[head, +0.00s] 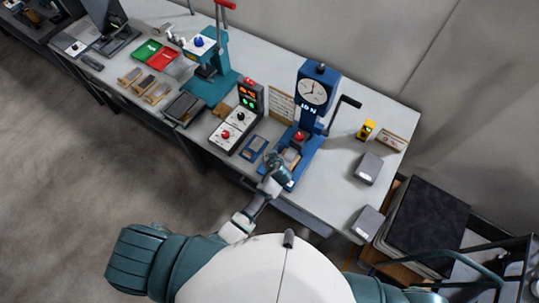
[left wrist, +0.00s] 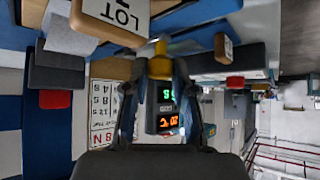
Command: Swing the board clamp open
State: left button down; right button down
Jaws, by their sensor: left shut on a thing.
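My left gripper (head: 277,166) is at the front left of this base, shut on a part I take to be the board clamp; the contact is mostly hidden. In the left wrist view, a yellow piece (left wrist: 160,50) shows just beyond the fingers. A tan-edged block marked "LOT" (left wrist: 115,14) is close by at upper left. My right gripper is out of view.
A control box (head: 234,128) with red and green readouts stands left of the tester. A dark lever (head: 345,108) juts out on its right. A blue tray (head: 254,148) lies near the gripper. Grey boxes (head: 368,168) stand at right, with bare bench between.

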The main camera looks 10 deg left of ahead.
pick_arm(q)
jog(key=shift+s+d+f, duration=0.1)
jog(key=shift+s+f, duration=0.2)
jog(key=shift+f, duration=0.05)
jog(key=c, duration=0.9)
grip_release()
jog(key=shift+c, duration=0.2)
jog(key=shift+w+r, duration=0.1)
jog(key=shift+r, duration=0.1)
jog(key=shift+d+r, duration=0.1)
jog(key=v, duration=1.1)
jog(key=shift+s+d+r, duration=0.15)
jog(key=shift+s+r, duration=0.1)
jog(key=shift+s, duration=0.05)
